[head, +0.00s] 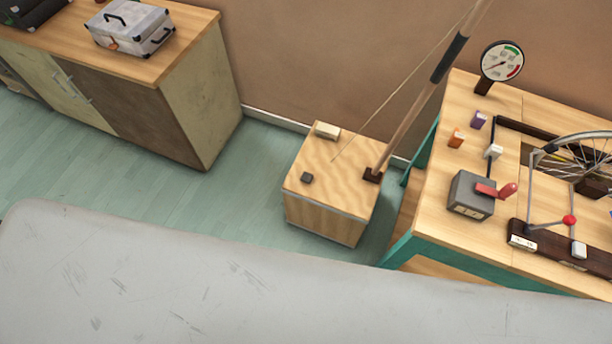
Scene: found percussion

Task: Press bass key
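A plywood box (325,192) stands on the floor in the middle of the head view. A wooden pole (408,122) with a dark sleeve rises from a dark foot at its right edge, and a thin string (385,116) runs from its top face up toward the pole. A small dark grey block (307,177) sits on the box's left side and a cream block (327,130) at its back edge. No label shows, so I cannot tell which of these, if any, is the bass key. Neither gripper is in view.
A teal-framed wooden bench (437,207) stands right, with a dial gauge (502,61), a grey box with a red lever (471,195) and a spoked wheel (575,160). A cabinet (185,95) stands left. Green floor (240,170) lies clear between. A pale scratched surface fills the foreground.

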